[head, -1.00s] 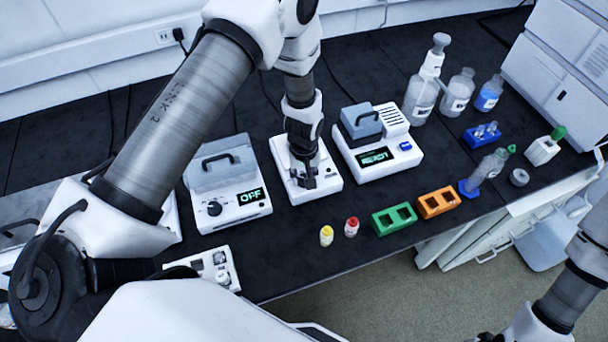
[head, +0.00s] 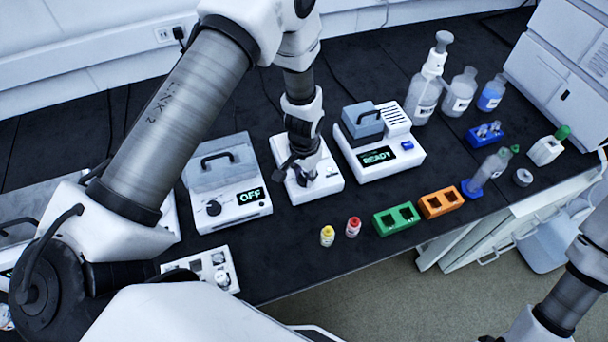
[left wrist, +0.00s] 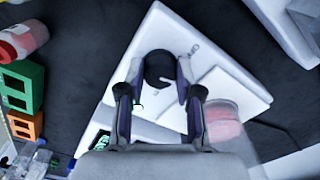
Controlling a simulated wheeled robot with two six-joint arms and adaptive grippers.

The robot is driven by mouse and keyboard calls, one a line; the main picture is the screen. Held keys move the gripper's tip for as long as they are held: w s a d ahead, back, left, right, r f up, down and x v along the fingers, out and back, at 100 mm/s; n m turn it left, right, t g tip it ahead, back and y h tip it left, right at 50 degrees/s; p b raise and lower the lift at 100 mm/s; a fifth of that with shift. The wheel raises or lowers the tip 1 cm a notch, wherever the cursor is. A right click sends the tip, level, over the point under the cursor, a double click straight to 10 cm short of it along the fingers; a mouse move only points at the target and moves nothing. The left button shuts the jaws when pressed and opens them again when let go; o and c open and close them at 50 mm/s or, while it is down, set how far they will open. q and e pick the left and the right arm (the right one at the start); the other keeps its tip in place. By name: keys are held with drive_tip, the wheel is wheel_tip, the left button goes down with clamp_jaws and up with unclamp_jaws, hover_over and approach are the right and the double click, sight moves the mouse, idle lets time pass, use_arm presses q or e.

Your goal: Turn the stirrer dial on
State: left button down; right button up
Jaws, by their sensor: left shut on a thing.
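The stirrer is a low white unit (head: 329,186) in the middle of the bench, largely covered by my left arm in the head view. Its round black dial (left wrist: 159,66) shows in the left wrist view, on the white top. My left gripper (head: 305,171) points down over the unit, its fingers shut on the dial's two sides. A small mark on the white top lies beside the dial. In the head view the dial is hidden behind the gripper. My right arm enters at the lower right; its gripper is out of the picture.
Left of the stirrer stands a lidded unit (head: 238,213) reading OFF, with its own black knob. Right of it is a unit (head: 410,160) reading READY. Yellow-capped (head: 327,236) and red-capped (head: 353,227) vials and green (head: 397,219) and orange (head: 440,201) racks stand in front.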

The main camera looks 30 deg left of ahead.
use_arm(q)
drive_tip(key=shift+f+m, duration=0.15)
drive_tip(key=shift+m, duration=0.95)
drive_tip(key=shift+s, duration=0.1)
drive_tip(key=c, duration=0.8)
unclamp_jaws()
drive_tip(key=shift+o, duration=0.2)
drive_tip(key=shift+w+d, duration=0.1)
drive_tip(key=shift+w, duration=0.15)
